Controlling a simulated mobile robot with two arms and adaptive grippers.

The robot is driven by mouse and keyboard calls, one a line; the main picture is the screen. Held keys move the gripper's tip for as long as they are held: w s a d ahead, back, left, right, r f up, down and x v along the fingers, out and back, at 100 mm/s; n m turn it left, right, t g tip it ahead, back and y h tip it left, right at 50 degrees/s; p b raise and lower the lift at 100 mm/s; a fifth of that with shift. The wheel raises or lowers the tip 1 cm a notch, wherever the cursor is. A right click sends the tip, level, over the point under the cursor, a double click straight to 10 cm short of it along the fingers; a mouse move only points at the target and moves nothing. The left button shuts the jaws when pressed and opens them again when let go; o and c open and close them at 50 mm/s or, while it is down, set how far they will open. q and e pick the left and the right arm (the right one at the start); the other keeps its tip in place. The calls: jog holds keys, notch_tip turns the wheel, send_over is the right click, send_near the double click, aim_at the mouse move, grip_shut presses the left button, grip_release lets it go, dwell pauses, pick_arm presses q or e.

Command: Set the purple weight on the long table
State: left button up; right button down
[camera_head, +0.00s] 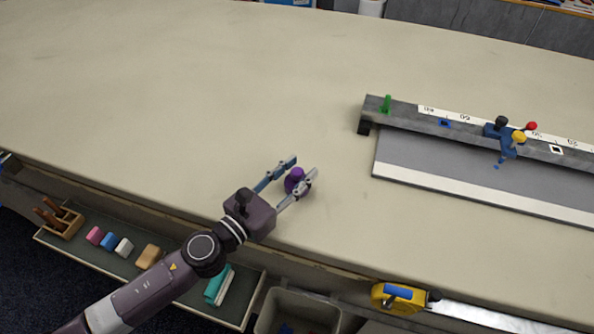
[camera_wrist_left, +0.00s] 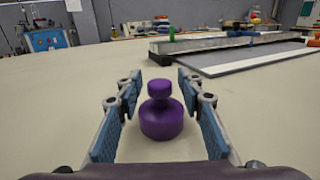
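The purple weight (camera_head: 295,180) stands upright on the long table (camera_head: 200,80), near its front edge. My left gripper (camera_head: 297,168) is open, with its two fingers on either side of the weight. In the left wrist view the weight (camera_wrist_left: 161,112) has a round body and a knobbed top. It sits between the blue-padded fingers (camera_wrist_left: 161,105), with a visible gap on each side. My right gripper does not show in either view.
A dark rail with a scale (camera_head: 470,126) and a grey board (camera_head: 470,180) lie to the right. A tray below the front edge holds colored blocks (camera_head: 108,241) and a teal item (camera_head: 218,285). A yellow tool (camera_head: 398,298) sits at the front edge. The table's left and middle are clear.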

pick_arm(q)
jog(key=shift+r, duration=0.2)
jog(key=b+v, duration=0.1)
jog(key=v, duration=0.2)
jog(key=b+v, duration=0.1)
jog(key=v, duration=0.3)
jog(key=b+v, duration=0.2)
jog(key=v, duration=0.1)
jog(key=shift+s+a+f, duration=0.1)
jog(key=shift+s+f, duration=0.05)
jog(key=shift+f, duration=0.15)
jog(key=shift+s+a+r+b, duration=0.3)
jog(key=shift+s+a+b, duration=0.2)
jog(key=shift+s, duration=0.15)
